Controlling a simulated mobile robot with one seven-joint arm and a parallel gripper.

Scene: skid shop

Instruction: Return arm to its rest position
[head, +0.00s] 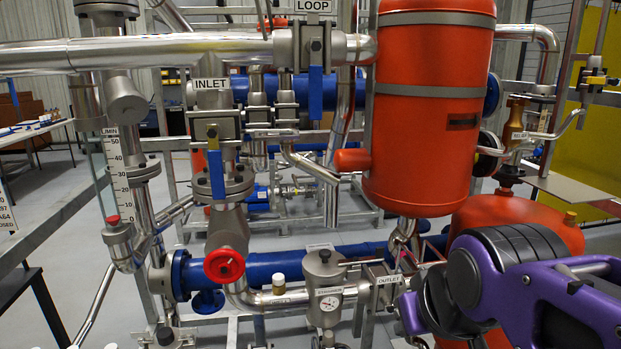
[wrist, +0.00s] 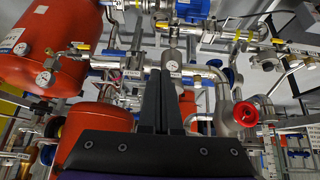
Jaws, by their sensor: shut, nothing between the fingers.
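My gripper (wrist: 160,100) shows in the wrist view as two dark fingers close together, shut with nothing between them. It points towards the pipework of the skid, with no visible contact. In the head view my purple and grey arm fills the lower right corner, in front of the lower orange tank. The gripper's fingertips cannot be made out clearly there.
A tall orange tank (head: 428,110) stands above my arm, and a lower orange tank (head: 525,222) is behind it. A red handwheel (head: 224,265), a blue INLET valve handle (head: 216,174) and a strainer with a gauge (head: 325,285) lie to the left. Open floor shows at far left.

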